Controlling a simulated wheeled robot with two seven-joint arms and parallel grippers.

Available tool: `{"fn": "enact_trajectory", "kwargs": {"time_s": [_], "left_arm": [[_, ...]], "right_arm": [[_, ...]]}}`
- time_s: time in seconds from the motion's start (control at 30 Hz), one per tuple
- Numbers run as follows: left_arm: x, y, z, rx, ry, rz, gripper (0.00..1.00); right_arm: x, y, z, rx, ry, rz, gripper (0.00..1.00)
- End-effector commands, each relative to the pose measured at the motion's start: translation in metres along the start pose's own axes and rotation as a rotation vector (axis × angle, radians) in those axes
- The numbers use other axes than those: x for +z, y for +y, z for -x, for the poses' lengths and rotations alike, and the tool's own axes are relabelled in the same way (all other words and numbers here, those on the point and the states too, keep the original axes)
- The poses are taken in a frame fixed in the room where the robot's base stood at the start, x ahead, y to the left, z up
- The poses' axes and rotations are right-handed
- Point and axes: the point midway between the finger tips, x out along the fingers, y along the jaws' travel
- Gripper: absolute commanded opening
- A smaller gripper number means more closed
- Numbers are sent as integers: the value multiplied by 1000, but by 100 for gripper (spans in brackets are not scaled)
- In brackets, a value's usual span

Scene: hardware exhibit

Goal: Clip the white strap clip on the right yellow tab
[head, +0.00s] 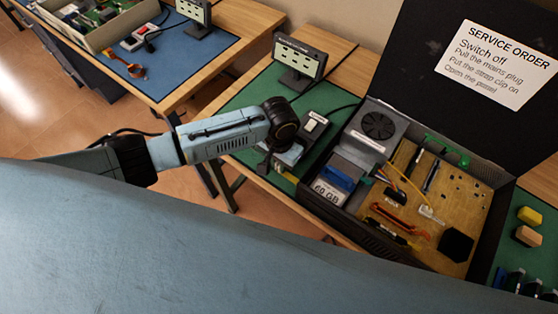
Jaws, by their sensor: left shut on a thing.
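My left gripper (277,158) is at the front edge of the green-matted table, left of the open case. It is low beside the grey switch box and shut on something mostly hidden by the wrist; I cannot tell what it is. A small yellow spot (278,168) shows at the table edge just by the gripper; it may be a yellow tab. I cannot make out the white strap clip for certain. A small white connector on a yellow wire (430,213) lies inside the case. My right gripper is not in view.
The open black case (385,238) holds a fan unit (377,124), wires and a tan board. A switch box (313,122) and a small monitor (299,59) stand behind my left wrist. Yellow and tan blocks (530,216) lie at the right. My blue arm link fills the foreground.

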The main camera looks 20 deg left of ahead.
Motion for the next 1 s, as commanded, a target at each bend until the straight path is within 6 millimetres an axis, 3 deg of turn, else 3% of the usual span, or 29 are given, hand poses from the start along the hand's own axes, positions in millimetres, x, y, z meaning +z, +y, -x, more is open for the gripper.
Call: {"fn": "enact_trajectory", "kwargs": {"time_s": [0.23,0.27,0.43,0.83,0.93,1.0], "left_arm": [[0,0,-2,0,0,0,3],[0,0,-2,0,0,0,18],[0,0,-2,0,0,0,41],[0,0,-2,0,0,0,41],[0,0,-2,0,0,0,54],[0,0,-2,0,0,0,56]], "right_arm": [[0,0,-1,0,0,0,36],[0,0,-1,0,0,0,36],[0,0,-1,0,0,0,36],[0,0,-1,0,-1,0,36],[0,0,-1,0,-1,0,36],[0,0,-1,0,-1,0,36]]}}
